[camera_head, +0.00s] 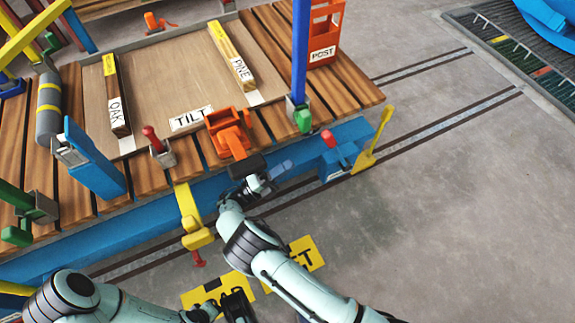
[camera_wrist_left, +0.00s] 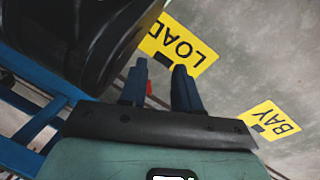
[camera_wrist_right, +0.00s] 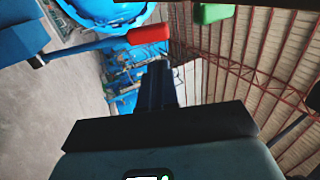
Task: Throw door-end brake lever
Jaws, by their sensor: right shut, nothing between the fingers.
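A short lever with a red grip (camera_head: 328,138) stands on a blue box at the right end of the blue cart's side beam. The red grip (camera_wrist_right: 148,34) also shows in the right wrist view, on a blue arm from the left, beyond and left of my fingers. My right gripper (camera_head: 284,168) is shut and empty beside the beam, left of the lever and apart from it. Its fingers show end-on in the right wrist view (camera_wrist_right: 158,80). My left gripper (camera_head: 238,306) is low at the front; its fingers are apart and empty in the left wrist view (camera_wrist_left: 160,85).
The wooden cart deck (camera_head: 350,90) carries an orange clamp (camera_head: 230,132), a blue post (camera_head: 300,50) and another red-knobbed lever (camera_head: 152,138). A yellow pedal-like lever (camera_head: 374,142) stands right of the lever box. Yellow floor signs (camera_head: 305,253) lie below.

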